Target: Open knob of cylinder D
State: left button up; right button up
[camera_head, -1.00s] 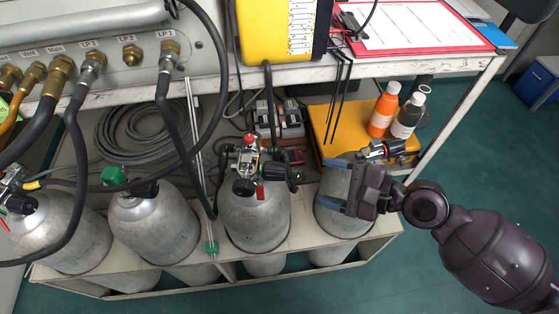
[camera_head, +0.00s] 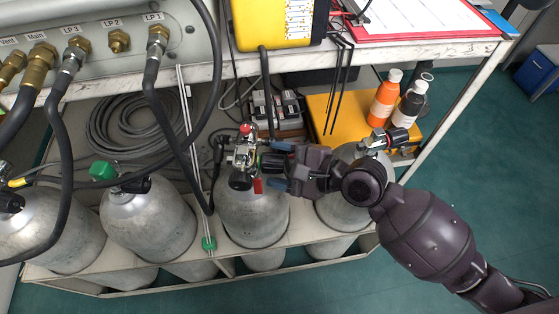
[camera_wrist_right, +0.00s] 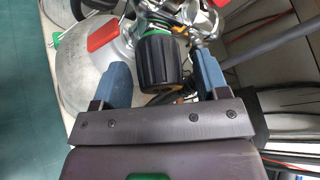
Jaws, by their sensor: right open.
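Four grey cylinders stand in a row in a low rack; I can read no letters on them. The third cylinder from the left (camera_head: 253,215) has a valve (camera_head: 243,152) with red parts and a black knob (camera_head: 271,162) facing right. My right gripper (camera_head: 279,166) is open at this knob, with its blue fingers on either side. In the right wrist view the black ribbed knob (camera_wrist_right: 158,62) lies between the open fingers (camera_wrist_right: 160,78), with gaps visible on both sides. The rightmost cylinder (camera_head: 345,208) is partly hidden by my right arm. My left gripper is out of view.
Dark hoses (camera_head: 165,115) hang from the panel (camera_head: 100,60) on the left. A thin upright rod (camera_head: 193,140) stands left of the third cylinder.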

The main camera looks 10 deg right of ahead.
jog(key=c, duration=0.9)
jog(key=shift+r+n, duration=0.1)
jog(key=shift+n, duration=0.2)
jog(key=shift+n+t, duration=0.4)
jog(key=shift+t, duration=0.1)
jog(key=n, duration=0.1)
jog(key=n+t+y+b, duration=0.1)
jog(key=n, duration=0.1)
jog(key=shift+f, duration=0.25)
jog(key=shift+r+n+t+b, duration=0.1)
jog(key=shift+n+t+b, duration=0.2)
jog(key=shift+n+t, duration=0.2)
jog(key=shift+r, duration=0.15)
jog(key=o, duration=0.9)
